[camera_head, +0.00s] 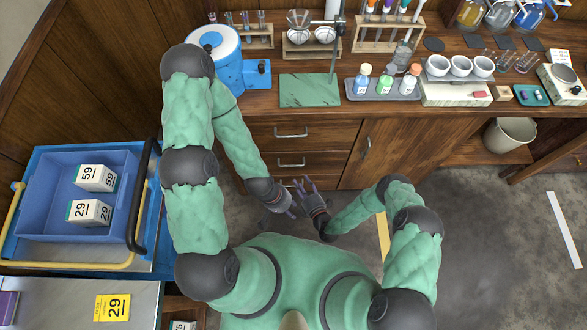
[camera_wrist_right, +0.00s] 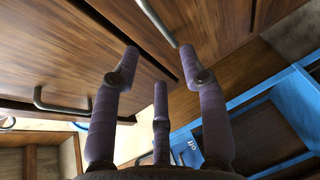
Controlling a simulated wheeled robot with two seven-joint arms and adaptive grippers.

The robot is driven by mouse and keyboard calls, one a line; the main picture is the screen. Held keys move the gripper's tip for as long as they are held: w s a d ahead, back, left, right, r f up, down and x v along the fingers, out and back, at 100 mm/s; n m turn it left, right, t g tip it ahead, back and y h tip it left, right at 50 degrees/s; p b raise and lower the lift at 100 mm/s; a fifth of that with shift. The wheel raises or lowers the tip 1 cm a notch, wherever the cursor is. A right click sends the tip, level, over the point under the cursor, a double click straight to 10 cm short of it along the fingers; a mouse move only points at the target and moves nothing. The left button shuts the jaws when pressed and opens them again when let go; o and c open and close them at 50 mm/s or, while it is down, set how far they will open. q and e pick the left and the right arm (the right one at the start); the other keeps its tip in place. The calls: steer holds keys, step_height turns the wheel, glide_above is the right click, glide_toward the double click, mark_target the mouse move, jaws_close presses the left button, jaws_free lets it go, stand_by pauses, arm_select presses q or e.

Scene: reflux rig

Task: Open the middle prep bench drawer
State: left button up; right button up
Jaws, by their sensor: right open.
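The prep bench's drawer stack shows in the head view, with the middle drawer (camera_head: 325,163) below the top drawer (camera_head: 325,134). The middle drawer's front looks flush, and its bar handle (camera_head: 291,164) is bare. My right gripper (camera_head: 303,184) is open and empty, its purple fingers pointing at the lower drawer fronts. In the right wrist view its spread fingers (camera_wrist_right: 158,62) are close below one metal handle (camera_wrist_right: 157,22); a second handle (camera_wrist_right: 60,102) is at left. I cannot tell which drawers these belong to. My left gripper (camera_head: 280,201) is beside the right one; its fingers are unclear.
A blue cart (camera_head: 150,215) with a blue bin (camera_head: 50,200) stands at left. The benchtop holds a blue-white vessel (camera_head: 215,45), a green mat (camera_head: 310,90) and a bottle tray (camera_head: 382,94). A cabinet door (camera_head: 400,150) is right of the drawers. Floor at right is clear.

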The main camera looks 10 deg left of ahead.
mark_target(292, 166)
steer(key=b+x, duration=0.1)
steer(key=x, duration=0.7)
steer(key=shift+w+a+f+b, duration=0.1)
steer(key=shift+w+a+b, duration=0.15)
steer(key=shift+w+b, duration=0.15)
jaws_close()
